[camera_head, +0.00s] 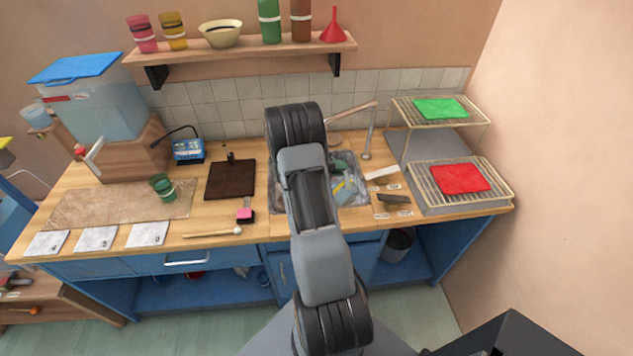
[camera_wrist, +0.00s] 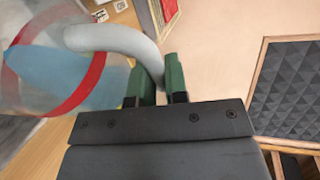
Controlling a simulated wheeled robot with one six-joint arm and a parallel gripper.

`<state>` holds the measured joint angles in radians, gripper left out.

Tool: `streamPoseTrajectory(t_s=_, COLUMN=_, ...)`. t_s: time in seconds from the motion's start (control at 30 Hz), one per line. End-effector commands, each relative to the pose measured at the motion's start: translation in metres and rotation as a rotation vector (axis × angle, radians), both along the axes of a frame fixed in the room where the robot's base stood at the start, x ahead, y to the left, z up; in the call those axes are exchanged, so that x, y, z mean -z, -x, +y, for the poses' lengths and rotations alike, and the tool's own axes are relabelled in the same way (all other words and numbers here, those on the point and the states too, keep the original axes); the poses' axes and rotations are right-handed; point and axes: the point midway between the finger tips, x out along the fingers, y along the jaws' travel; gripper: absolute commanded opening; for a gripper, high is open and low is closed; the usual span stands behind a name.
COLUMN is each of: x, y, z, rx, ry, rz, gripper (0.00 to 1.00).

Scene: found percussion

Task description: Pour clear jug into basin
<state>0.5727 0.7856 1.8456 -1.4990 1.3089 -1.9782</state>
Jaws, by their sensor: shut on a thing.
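In the wrist view, my gripper (camera_wrist: 158,82) has green fingers shut on the pale grey handle (camera_wrist: 110,38) of the clear jug (camera_wrist: 38,72). The jug is see-through with a red band, and a blue patch shows through its side; I cannot tell whether that is its contents. The jug fills the left of the view and is cut off by the edge. In the head view, my arm hides the gripper and jug. The basin (camera_head: 357,204) is a grey sink set in the worktop, partly behind my arm, with several coloured items in it.
A tap (camera_head: 368,135) stands behind the basin. Wire racks (camera_head: 500,190) with red and green cloths are at the right. A dark board (camera_head: 230,180), a green cup (camera_head: 162,187) and a large clear tank (camera_head: 105,108) are on the left. A shelf (camera_head: 240,48) hangs above.

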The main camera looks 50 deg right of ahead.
Motion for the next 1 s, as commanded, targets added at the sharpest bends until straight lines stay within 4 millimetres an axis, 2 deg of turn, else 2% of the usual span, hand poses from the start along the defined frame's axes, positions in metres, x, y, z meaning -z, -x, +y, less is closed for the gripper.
streamPoseTrajectory(t_s=1.0, x=-0.001, y=-0.015, z=-0.002, rx=-0.001, ry=-0.01, rz=0.076, gripper=0.0)
